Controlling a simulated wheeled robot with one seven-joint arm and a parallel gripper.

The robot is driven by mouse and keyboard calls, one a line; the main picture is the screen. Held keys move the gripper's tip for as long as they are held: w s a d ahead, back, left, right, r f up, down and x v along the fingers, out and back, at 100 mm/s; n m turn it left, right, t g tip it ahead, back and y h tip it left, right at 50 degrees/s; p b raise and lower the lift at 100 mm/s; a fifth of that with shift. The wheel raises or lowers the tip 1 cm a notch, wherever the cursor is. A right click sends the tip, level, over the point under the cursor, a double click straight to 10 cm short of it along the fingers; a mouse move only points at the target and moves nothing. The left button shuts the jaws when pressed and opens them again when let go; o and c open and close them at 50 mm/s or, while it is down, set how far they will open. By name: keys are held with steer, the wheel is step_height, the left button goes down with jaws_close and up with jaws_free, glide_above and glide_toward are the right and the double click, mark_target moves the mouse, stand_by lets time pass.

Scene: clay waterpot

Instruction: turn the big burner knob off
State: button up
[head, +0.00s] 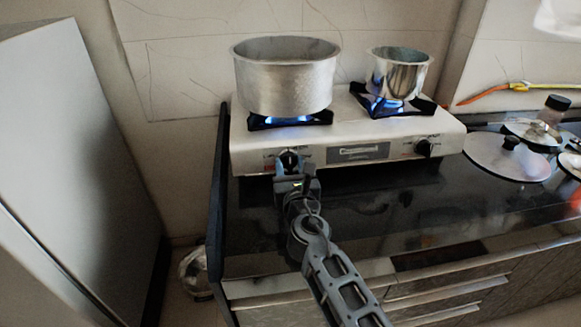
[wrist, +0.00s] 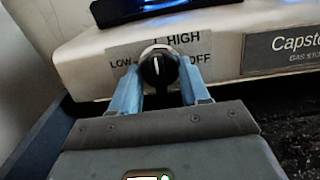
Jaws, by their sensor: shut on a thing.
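The big burner knob (wrist: 158,65) is black with a white mark pointing roughly up toward HIGH. The label (wrist: 195,57) behind it reads LOW at left, HIGH above and OFF at right. In the head view the knob (head: 289,158) is on the stove's left front, below the large pot (head: 285,80). My gripper (wrist: 158,84) is shut on the knob, with one blue finger on each side; in the head view it reaches the stove front (head: 290,166). The big burner (head: 290,119) shows a blue flame under the large pot.
The small pot (head: 397,75) stands over a lit right burner, with its own knob (head: 424,148) at the stove's right front. Lids (head: 490,158) and a dark-capped jar (head: 553,110) are at the right. A tall grey cabinet (head: 75,130) stands at the left. The black counter before the stove is mostly clear.

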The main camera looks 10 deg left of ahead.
steer(key=shift+c, duration=1)
steer(key=shift+m, duration=0.3)
steer(key=m+b, duration=0.1)
steer(key=m, duration=0.1)
steer(key=m+h+b, duration=0.1)
steer(key=m, duration=0.2)
steer(key=shift+a+h, duration=0.15)
steer(key=shift+h, duration=0.15)
steer(key=m+h+b, duration=0.1)
steer(key=m, duration=0.4)
steer(key=m+g+h+b, duration=0.1)
steer(key=m, duration=0.4)
steer(key=shift+a+r, duration=0.1)
steer(key=shift+r, duration=0.05)
steer(key=shift+m+g+b, duration=0.4)
steer(key=shift+m, duration=1.8)
steer(key=o, duration=1.1)
steer(key=shift+r, duration=0.1)
steer(key=shift+c, duration=0.2)
